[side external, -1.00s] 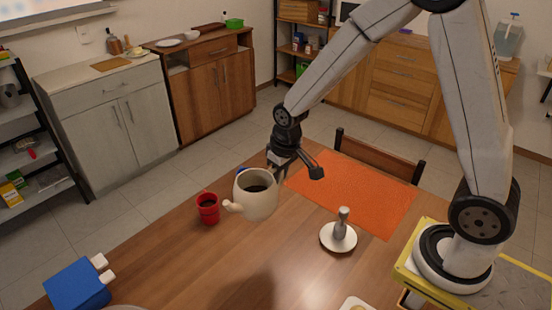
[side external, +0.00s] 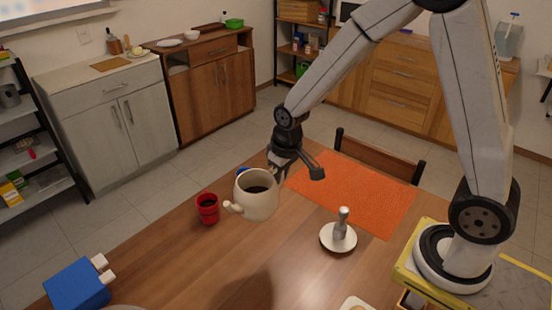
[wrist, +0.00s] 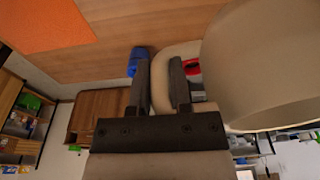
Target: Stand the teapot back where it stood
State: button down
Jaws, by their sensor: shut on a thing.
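The cream teapot (side external: 257,203) is held upright above the wooden table in the side external view, with dark liquid inside and its spout pointing left. My gripper (side external: 277,172) is shut on its handle, at the teapot's back side. In the wrist view the teapot's body (wrist: 265,70) fills the right side, and its handle (wrist: 178,50) passes between the fingers of my gripper (wrist: 160,85). The spot where the teapot stood is not marked in these frames.
A red cup (side external: 208,209) with dark contents stands left of the teapot. A blue item (wrist: 138,60) lies behind it. A white saucer with a metal-grey object (side external: 339,235) stands to the right. An orange mat (side external: 352,192) covers the back right. A blue block-like object (side external: 78,285) is front left.

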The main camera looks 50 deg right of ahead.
jog(key=s+d+f, duration=0.7)
jog(key=s, duration=0.3)
jog(key=shift+w+d+f, duration=0.25)
jog(key=shift+w+f, duration=1.35)
jog(key=shift+w, duration=0.7)
jog(key=shift+w+d+f, duration=0.3)
jog(key=shift+w+f, duration=1.3)
jog(key=shift+w, duration=0.7)
jog(key=shift+w+d+f, duration=0.25)
jog(key=shift+w+f, duration=1.35)
jog(key=shift+w, duration=0.7)
jog(key=shift+f, duration=0.1)
jog(key=shift+w+f, duration=0.25)
jog(key=shift+f, duration=1.5)
jog(key=shift+f, duration=0.1)
